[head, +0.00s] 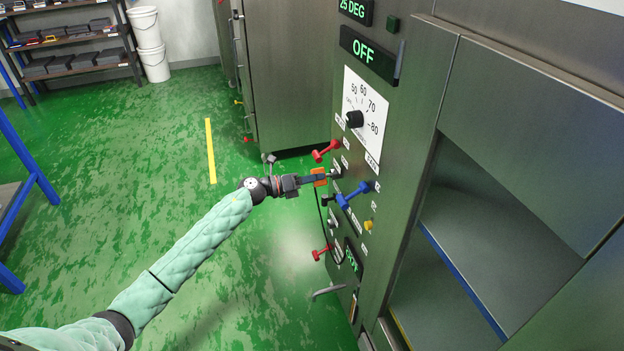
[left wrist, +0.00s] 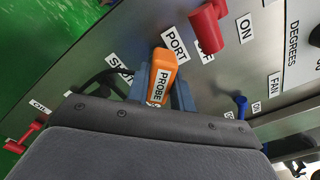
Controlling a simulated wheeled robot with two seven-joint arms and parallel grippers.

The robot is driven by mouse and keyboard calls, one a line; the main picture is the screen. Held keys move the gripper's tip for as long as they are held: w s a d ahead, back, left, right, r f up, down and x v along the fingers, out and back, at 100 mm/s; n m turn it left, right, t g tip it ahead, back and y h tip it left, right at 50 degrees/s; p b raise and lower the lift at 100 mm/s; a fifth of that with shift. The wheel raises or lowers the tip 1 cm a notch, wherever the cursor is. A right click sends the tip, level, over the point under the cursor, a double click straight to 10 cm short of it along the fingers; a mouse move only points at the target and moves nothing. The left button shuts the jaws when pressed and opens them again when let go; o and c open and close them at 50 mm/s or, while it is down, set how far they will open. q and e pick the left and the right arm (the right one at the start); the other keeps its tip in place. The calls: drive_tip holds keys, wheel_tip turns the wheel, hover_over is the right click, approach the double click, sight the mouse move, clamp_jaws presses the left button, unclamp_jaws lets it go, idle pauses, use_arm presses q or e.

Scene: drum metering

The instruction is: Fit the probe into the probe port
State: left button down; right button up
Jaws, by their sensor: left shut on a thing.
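The orange probe (head: 319,175) is in the jaws of my left gripper (head: 316,180), close in front of the metal machine panel (head: 398,185). In the left wrist view the probe (left wrist: 163,75) carries a "PROBE" label and points towards the panel beside the "PORT" label (left wrist: 175,43). A dark cable (head: 321,215) hangs below the probe in the head view. The probe's tip and the port opening are hidden, so I cannot tell whether the tip is in the port. My right gripper is out of view.
A red handle (head: 326,151) sticks out above the probe and a blue one (head: 353,194) to its lower right. Another red handle (head: 322,253) and a yellow knob (head: 369,225) are lower. A dial (head: 355,119) is above. Open floor lies left.

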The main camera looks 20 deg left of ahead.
use_arm(q)
drive_tip(key=shift+x, duration=0.8)
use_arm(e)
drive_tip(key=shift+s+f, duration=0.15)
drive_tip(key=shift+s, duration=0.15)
use_arm(q)
drive_tip(key=c, duration=1.1)
unclamp_jaws()
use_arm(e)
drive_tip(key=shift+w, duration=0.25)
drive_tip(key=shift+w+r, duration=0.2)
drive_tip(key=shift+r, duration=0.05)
use_arm(q)
drive_tip(key=shift+s+a+f, duration=0.1)
drive_tip(key=shift+s+a, duration=0.05)
drive_tip(key=shift+a, duration=0.1)
drive_tip(key=b+v, duration=0.1)
drive_tip(key=v, duration=0.6)
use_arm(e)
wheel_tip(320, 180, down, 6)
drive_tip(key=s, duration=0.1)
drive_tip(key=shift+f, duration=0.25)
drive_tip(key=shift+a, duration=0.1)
